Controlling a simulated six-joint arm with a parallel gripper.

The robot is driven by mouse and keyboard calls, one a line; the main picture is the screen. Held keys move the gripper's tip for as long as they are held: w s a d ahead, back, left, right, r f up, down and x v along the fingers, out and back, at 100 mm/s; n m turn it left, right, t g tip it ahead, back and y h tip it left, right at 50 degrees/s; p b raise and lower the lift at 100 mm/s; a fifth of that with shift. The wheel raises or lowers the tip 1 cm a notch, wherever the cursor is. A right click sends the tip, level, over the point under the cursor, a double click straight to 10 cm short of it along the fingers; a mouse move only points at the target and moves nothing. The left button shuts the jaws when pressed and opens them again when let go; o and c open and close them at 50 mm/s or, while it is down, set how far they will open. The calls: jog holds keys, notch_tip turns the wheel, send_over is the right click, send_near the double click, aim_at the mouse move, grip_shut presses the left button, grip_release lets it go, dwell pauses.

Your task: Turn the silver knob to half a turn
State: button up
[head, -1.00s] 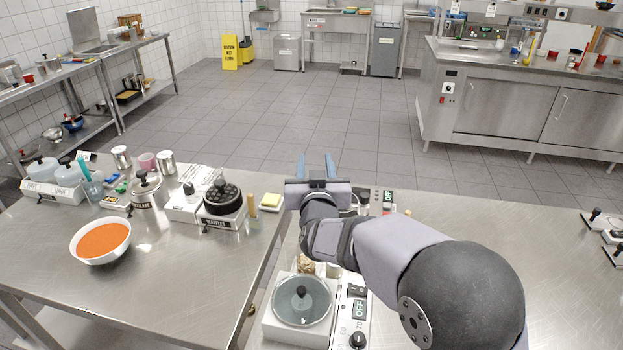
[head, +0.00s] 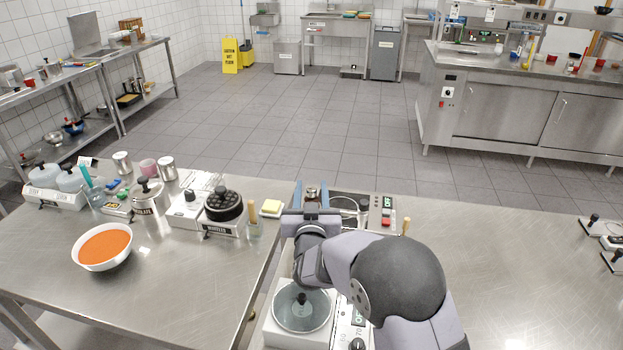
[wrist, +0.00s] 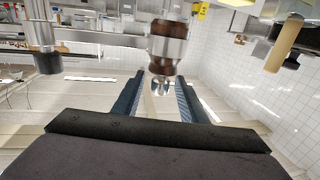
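A dark brown and metal grinder-like body (wrist: 167,45) with a small silver knob (wrist: 160,87) on its end shows in the wrist view. The silver knob appears between my two blue fingers, with a gap visible on each side. My gripper (wrist: 160,76) is open and holds nothing. In the head view, my gripper (head: 311,184) is at the back of the right-hand counter, with the brown and metal body (head: 312,194) seen between its fingers. Its lower part is hidden by my gripper. How deep the knob sits between the fingers is hard to tell.
A panel with a green display and red switch (head: 387,213) and a dark-topped shaker (head: 363,208) stand right of my gripper. A glass-lidded pot (head: 302,312) is below my arm. The right counter (head: 510,270) is largely clear.

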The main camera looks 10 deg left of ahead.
aim_at(311, 188)
jog(key=shift+w+a+p, duration=0.15)
jog(key=shift+w+p, duration=0.1)
jog(key=shift+w, duration=0.65)
jog(key=shift+w+a+p, duration=0.15)
jog(key=shift+w+p, duration=0.05)
jog(key=shift+w, duration=0.7)
jog(key=shift+c, duration=0.4)
grip_shut()
